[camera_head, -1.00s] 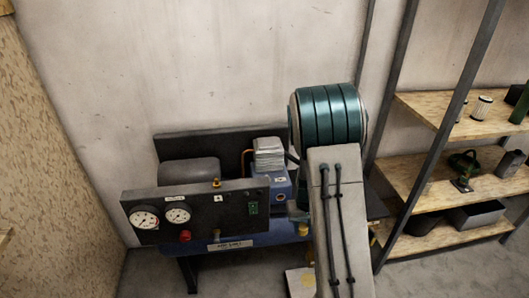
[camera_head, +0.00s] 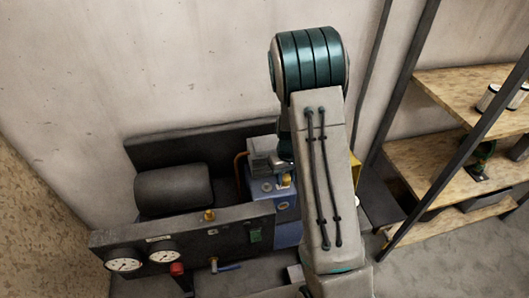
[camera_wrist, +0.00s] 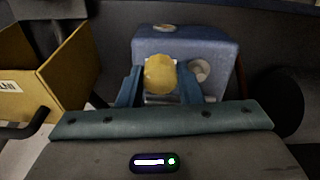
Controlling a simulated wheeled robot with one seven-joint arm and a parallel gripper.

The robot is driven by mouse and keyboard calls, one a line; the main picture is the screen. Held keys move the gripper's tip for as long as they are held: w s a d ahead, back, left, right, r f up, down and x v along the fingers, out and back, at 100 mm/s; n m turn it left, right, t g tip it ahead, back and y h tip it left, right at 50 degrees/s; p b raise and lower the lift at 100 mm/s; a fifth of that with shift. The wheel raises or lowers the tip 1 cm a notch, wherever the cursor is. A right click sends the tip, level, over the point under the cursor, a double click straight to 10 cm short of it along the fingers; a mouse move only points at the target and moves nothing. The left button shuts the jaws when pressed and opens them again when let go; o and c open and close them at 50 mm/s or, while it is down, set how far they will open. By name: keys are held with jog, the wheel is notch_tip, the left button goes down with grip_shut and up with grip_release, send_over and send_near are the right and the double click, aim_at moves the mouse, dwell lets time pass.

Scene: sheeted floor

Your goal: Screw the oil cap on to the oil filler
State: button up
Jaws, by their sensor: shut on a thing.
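In the wrist view, the yellow oil cap (camera_wrist: 160,73) is held between the two blue fingers of my gripper (camera_wrist: 160,88). The gripper is shut on it. Behind the cap is the blue pump body (camera_wrist: 215,48). A pale round fitting (camera_wrist: 199,71) shows on it just right of the cap; I cannot tell whether this is the oil filler. The cap hides what lies directly behind it, so contact cannot be told. In the head view, a small yellow piece (camera_head: 287,179), likely the cap, shows beside the blue pump body (camera_head: 286,212); my arm hides most of my gripper.
A dark panel with gauges (camera_head: 124,265) and a dark tank (camera_head: 172,189) stand left of the pump. A yellow open box (camera_wrist: 68,68) is at left in the wrist view. Wooden shelves (camera_head: 430,175) stand at right, with bare floor before them.

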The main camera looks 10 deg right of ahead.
aim_at(267, 184)
jog(key=w+a+r+n+p, duration=0.2)
jog(key=a+r+n+p, duration=0.2)
jog(key=a+n+p, duration=0.1)
jog(key=shift+w+a+r, duration=0.3)
jog(key=shift+w+a, duration=0.05)
jog(key=shift+a, duration=0.05)
jog(key=shift+s+f+b, duration=0.15)
jog(key=shift+f+b, duration=0.3)
notch_tip(267, 184, down, 5)
jog(key=b, duration=0.4)
jog(key=shift+f+b, duration=0.5)
jog(key=shift+b, duration=0.15)
dwell(1.0)
jog(key=shift+f, duration=0.35)
jog(key=shift+f+b, duration=0.3)
jog(key=shift+b, duration=0.2)
